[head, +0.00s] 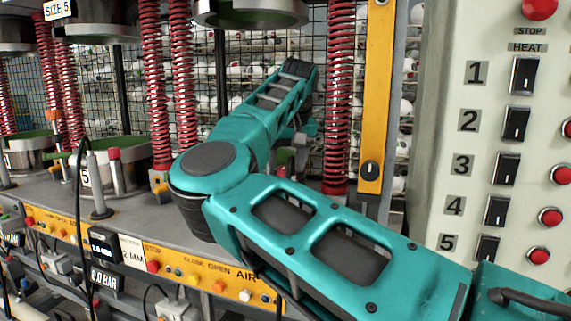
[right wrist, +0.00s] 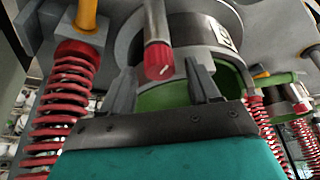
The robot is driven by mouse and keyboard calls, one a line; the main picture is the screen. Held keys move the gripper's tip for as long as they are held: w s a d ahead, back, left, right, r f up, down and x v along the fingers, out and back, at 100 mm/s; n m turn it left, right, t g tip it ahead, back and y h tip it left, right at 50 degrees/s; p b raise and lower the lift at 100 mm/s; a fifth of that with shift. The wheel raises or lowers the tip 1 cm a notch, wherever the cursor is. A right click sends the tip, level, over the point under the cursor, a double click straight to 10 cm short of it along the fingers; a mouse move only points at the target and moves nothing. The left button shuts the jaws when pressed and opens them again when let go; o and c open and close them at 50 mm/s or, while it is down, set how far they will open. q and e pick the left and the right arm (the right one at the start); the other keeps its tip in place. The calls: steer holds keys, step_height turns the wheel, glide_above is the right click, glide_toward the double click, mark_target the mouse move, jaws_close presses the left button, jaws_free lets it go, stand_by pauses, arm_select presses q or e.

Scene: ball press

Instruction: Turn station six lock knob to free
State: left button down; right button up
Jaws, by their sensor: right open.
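A red lock knob (right wrist: 158,62) with a white mark line sits on a grey post in the right wrist view, in front of a round mould with a green inside (right wrist: 230,78). The mould's white label (right wrist: 226,38) is tilted and hard to read. My right gripper (right wrist: 160,72) is open, with one grey finger on either side of the knob in the picture. The fingers look apart from it; I cannot tell how deep they reach. In the head view my teal right arm hides the knob and most of its station. My left gripper is not in view.
Red springs (right wrist: 70,100) stand close beside the gripper. In the head view a yellow post (head: 375,80) with a black knob (head: 370,170) stands right of my forearm. Station five's red knob (head: 113,153) is at left. A switch panel (head: 450,110) is at right.

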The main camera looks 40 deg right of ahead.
steer(key=shift+f, duration=0.1)
steer(key=shift+c, duration=0.2)
steer(key=c, duration=1)
